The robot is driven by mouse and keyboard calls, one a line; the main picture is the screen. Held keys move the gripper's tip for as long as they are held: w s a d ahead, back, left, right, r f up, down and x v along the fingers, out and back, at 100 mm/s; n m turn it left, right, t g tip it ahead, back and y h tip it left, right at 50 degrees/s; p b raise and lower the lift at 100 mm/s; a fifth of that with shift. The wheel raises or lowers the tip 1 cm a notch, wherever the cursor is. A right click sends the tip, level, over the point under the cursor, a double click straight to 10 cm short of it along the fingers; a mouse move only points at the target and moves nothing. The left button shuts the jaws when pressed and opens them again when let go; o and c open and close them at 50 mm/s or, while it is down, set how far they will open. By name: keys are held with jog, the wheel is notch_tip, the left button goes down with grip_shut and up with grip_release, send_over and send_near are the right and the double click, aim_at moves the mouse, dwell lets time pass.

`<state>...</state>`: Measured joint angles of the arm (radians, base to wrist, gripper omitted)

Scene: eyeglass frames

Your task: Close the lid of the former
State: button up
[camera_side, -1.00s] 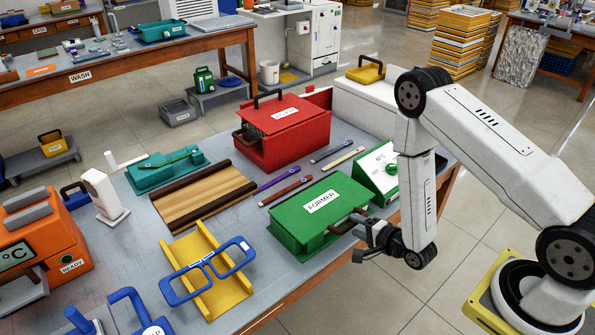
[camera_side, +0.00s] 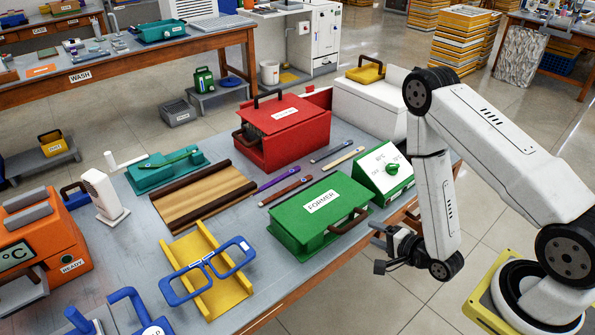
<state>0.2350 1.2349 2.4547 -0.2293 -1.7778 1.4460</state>
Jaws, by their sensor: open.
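The former (camera_side: 318,214) is a green box with a white "FORMER" label, on the grey table near its front right edge. Its lid (camera_side: 322,202) lies flat over the body and looks down. A brown handle (camera_side: 349,221) sticks out at the lid's right front side. My gripper (camera_side: 378,248) is to the right of the handle, apart from it, beyond the table's front edge. It is open and empty.
A green sloped control box (camera_side: 384,172) with a knob stands just right of the former. A red box (camera_side: 283,134) stands behind it. A yellow stand (camera_side: 229,292) with blue frames (camera_side: 181,288) is at the left front. Tools lie between.

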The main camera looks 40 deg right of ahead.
jog(key=shift+v, duration=0.9)
jog(key=w+r+n+g, duration=0.4)
jog(key=w+n+g, duration=0.1)
jog(key=n, duration=0.4)
jog(key=s+a+r+n+g, duration=0.3)
jog(key=s+r+n+g, duration=0.3)
jog(key=r+n, duration=0.3)
jog(key=shift+s+a+r+g, duration=0.3)
jog(key=shift+s+r, duration=0.2)
jog(key=shift+r, duration=0.75)
